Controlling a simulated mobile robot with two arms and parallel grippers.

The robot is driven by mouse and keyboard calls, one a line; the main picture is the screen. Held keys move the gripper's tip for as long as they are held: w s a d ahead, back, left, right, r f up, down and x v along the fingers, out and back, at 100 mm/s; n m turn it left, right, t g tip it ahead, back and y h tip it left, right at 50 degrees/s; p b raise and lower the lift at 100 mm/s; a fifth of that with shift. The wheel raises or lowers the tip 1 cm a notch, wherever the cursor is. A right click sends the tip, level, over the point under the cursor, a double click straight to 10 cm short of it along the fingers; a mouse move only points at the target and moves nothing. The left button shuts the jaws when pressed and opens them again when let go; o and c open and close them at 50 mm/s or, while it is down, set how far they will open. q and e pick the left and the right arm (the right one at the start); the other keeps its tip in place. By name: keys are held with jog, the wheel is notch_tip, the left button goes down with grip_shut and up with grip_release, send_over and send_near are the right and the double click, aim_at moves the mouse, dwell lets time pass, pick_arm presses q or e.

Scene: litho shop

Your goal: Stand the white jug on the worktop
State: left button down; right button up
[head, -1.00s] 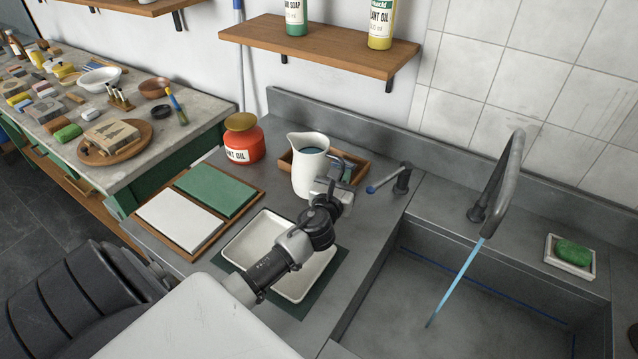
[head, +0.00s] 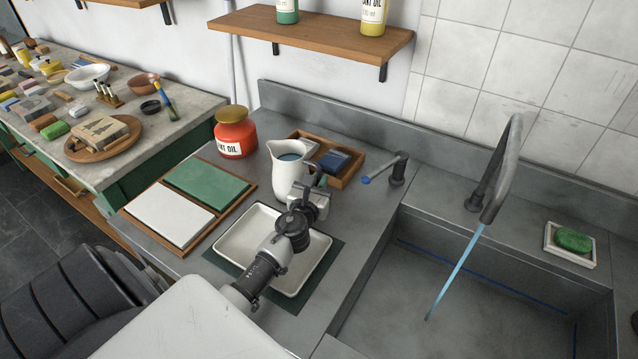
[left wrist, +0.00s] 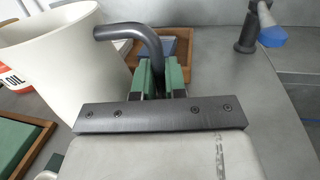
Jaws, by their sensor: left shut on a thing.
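The white jug (head: 287,172) has blue liquid inside and looks upright over the grey worktop (head: 345,217), between the oil tin and the white tray. My left gripper (head: 316,184) is at its right side. In the left wrist view the jug (left wrist: 60,70) fills the upper left, and its dark grey handle (left wrist: 135,32) runs between the green finger pads of my left gripper (left wrist: 161,77), which is shut on it. The jug's base is partly hidden by the gripper, so I cannot tell whether it touches the worktop. My right gripper is not in view.
A wooden tray (head: 352,178) with a dark blue item lies behind the jug. A red oil tin (head: 235,133) stands left. A white tray (head: 240,247) lies in front. White and green panels (head: 170,214) are at left. The sink (head: 455,300) with running tap is right.

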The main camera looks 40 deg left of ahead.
pick_arm(q)
jog(key=c, duration=1.2)
grip_release()
jog(key=shift+d, duration=0.1)
jog(key=shift+s, duration=0.25)
jog(key=b+v, duration=0.1)
jog(key=v, duration=1)
jog(key=shift+s+d+r, duration=0.1)
jog(key=shift+s, duration=0.2)
